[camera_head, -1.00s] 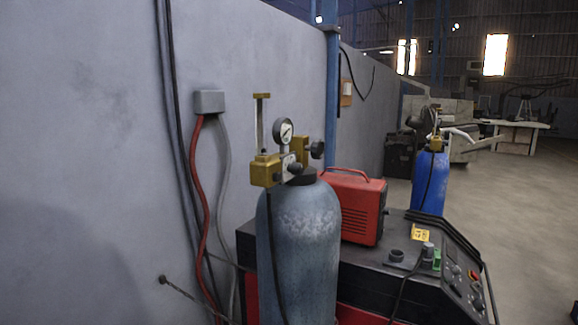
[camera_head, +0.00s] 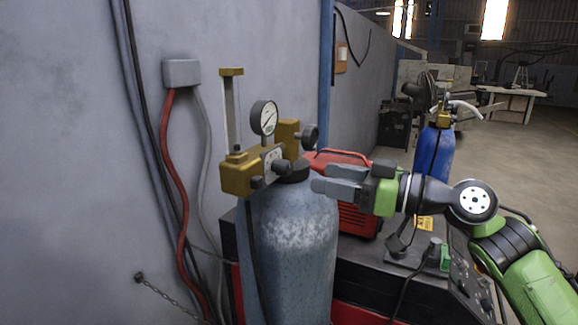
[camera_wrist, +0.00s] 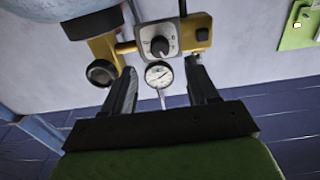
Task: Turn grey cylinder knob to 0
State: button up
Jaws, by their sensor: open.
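The grey cylinder (camera_head: 290,240) stands upright by the wall, with a brass regulator (camera_head: 238,176) on top. The dark knob (camera_head: 281,168) is on the regulator's pale dial plate; it also shows in the wrist view (camera_wrist: 160,46), where the picture is upside down. The numbers on the plate are too small to read. A round gauge (camera_head: 264,118) sits above the knob. My gripper (camera_head: 322,178) is open and empty, to the right of the regulator and apart from it. In the wrist view the knob lies beyond the gap between my fingers (camera_wrist: 160,70).
A black side knob (camera_head: 309,136) sticks out on the regulator's right, close to my fingers. A red machine (camera_head: 355,222) and a dark cart stand behind and right. A wall box (camera_head: 181,73) with red and grey cables is left. A blue cylinder (camera_head: 433,150) stands farther back.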

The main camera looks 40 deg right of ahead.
aim_at(290, 171)
jog(key=p+x, duration=0.1)
jog(key=x, duration=0.6)
jog(key=shift+w+a+r, duration=0.1)
jog(key=shift+w+a, duration=0.05)
jog(key=shift+w, duration=0.55)
jog(key=shift+s, duration=0.15)
jog(key=c, duration=1)
jog(key=shift+c, duration=0.2)
